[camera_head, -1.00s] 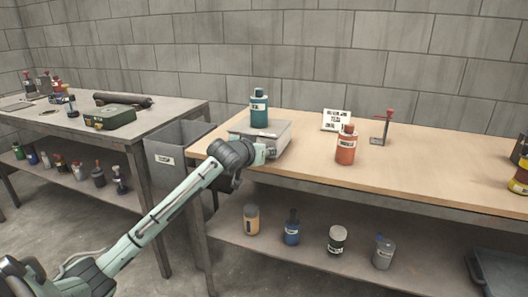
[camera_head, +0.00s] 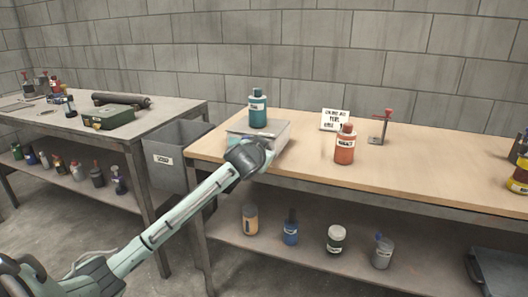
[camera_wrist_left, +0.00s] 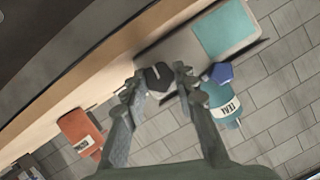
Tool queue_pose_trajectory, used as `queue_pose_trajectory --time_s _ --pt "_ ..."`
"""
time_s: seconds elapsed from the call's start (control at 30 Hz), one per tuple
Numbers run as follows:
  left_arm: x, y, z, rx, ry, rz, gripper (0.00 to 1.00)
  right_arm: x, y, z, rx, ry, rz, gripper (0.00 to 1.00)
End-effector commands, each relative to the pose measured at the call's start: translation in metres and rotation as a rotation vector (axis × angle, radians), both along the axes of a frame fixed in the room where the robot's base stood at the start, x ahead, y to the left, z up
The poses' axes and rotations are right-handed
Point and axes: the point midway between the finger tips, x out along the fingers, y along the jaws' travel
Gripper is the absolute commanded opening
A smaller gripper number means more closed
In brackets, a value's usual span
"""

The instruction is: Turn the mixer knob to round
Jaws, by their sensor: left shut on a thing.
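The mixer (camera_head: 277,132) is a flat grey box at the left end of the wooden bench, partly covered by my left wrist in the head view. In the left wrist view its grey top (camera_wrist_left: 180,50) shows with a teal panel (camera_wrist_left: 225,28). A dark faceted knob (camera_wrist_left: 155,76) sits between the fingertips of my left gripper (camera_wrist_left: 158,80), which is shut on it. In the head view my wrist hides the fingers and knob. The markings around the knob cannot be made out. My right gripper is not in view.
A teal bottle (camera_head: 258,108) stands at the mixer, near the gripper. An orange bottle (camera_head: 345,146), a white sign (camera_head: 335,120) and a red-topped stand (camera_head: 380,128) are farther right. The bench front is clear.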

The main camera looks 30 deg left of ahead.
Motion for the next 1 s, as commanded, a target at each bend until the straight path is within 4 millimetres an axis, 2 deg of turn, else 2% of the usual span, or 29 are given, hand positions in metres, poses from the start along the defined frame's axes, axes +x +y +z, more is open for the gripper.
queue_pose_trajectory --time_s 0.23,0.27,0.4,0.77,0.87,1.0 --pt "-0.001 0.0 -0.003 -0.002 0.007 0.001 0.0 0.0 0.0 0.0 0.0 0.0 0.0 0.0" --pt "-0.001 0.0 -0.003 -0.002 0.007 0.001 0.31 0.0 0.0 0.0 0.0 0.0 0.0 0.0" --pt "0.0 0.0 -0.002 -0.003 0.005 0.0 0.49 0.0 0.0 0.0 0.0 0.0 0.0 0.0" --pt "-0.004 -0.002 0.001 -0.002 0.0 0.0 0.49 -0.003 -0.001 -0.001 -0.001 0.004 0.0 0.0" --pt "-0.014 -0.006 0.004 -0.002 0.002 -0.001 0.49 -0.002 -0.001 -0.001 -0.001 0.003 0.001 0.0" --pt "-0.039 -0.016 0.015 -0.002 0.001 -0.001 0.49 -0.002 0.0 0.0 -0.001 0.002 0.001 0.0"
